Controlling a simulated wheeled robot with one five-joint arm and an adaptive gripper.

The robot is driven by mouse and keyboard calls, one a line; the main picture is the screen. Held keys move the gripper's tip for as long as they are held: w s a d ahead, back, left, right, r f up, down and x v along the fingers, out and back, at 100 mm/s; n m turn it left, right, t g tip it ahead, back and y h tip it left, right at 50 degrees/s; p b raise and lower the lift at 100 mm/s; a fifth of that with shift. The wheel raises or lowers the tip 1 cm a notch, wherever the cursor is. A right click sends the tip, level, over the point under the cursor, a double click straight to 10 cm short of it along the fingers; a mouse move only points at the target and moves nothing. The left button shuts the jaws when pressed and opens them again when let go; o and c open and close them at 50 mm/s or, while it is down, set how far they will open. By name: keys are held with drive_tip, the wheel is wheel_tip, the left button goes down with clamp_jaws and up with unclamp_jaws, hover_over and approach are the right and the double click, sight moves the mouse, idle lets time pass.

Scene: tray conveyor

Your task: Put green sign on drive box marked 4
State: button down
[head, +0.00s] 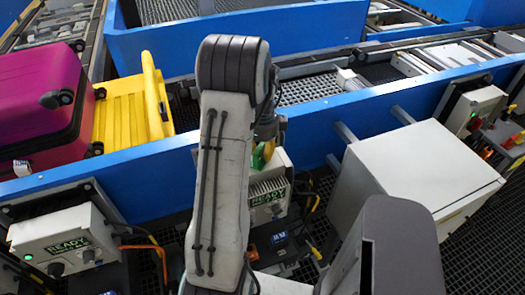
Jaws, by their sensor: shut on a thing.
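My gripper (268,135) is mostly hidden behind my own arm, in the middle of the head view. It is shut on a small green piece (257,159), which I take to be the green sign; a yellow bit shows beside it. The piece is just above the top of a white drive box (285,172) on the blue conveyor wall. I cannot tell whether they touch. This box has a green panel (267,198) on its front, partly hidden. I cannot read which box is marked 4.
A large white cabinet (415,172) stands right of the middle box. A far right box (478,107) has a red switch. A magenta suitcase (38,100) and a yellow tray (122,115) sit behind the blue wall (150,165). Cables hang around the boxes.

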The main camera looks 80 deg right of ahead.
drive_tip(key=shift+f, duration=0.1)
drive_tip(key=c, duration=1.6)
unclamp_jaws()
drive_tip(key=shift+o, duration=0.2)
